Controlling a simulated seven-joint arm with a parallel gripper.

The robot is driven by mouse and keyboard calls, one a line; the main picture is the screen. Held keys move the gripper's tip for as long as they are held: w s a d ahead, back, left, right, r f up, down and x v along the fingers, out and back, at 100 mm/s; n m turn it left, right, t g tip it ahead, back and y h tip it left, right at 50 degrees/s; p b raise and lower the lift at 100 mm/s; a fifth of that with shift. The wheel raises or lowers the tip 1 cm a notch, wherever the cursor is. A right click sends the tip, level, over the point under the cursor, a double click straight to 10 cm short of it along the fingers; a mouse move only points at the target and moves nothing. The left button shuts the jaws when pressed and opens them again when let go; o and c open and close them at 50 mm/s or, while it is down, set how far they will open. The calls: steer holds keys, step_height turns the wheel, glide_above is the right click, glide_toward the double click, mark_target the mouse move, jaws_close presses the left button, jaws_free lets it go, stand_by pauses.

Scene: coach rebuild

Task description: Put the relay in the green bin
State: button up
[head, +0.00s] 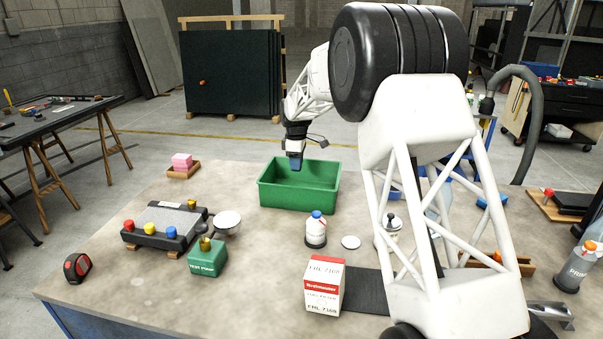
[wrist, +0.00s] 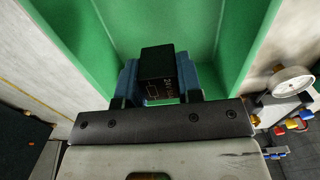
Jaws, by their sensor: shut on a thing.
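The relay (wrist: 158,75) is a small black cube with white markings, seen in the wrist view between the blue fingers of my gripper (wrist: 160,84). My gripper is shut on it. The green bin (head: 300,197) is an open rectangular box at the back middle of the table. In the head view my gripper (head: 295,163) hangs over the bin's back part, pointing down. The bin's green floor and walls (wrist: 80,25) show behind the relay in the wrist view. How high the relay is above the bin floor is hard to tell.
A gauge (head: 227,221), a grey device with coloured knobs (head: 165,226) and a green test block (head: 207,259) stand left of the bin. A white bottle (head: 316,230) and a red-white box (head: 324,285) stand in front. Pink pads (head: 182,161) lie behind left.

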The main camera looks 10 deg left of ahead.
steer(key=shift+f, duration=3.1)
steer(key=shift+f, duration=1.9)
steer(key=shift+f, duration=0.15)
steer(key=o, duration=0.9)
steer(key=shift+r, duration=0.2)
step_height(320, 180, up, 12)
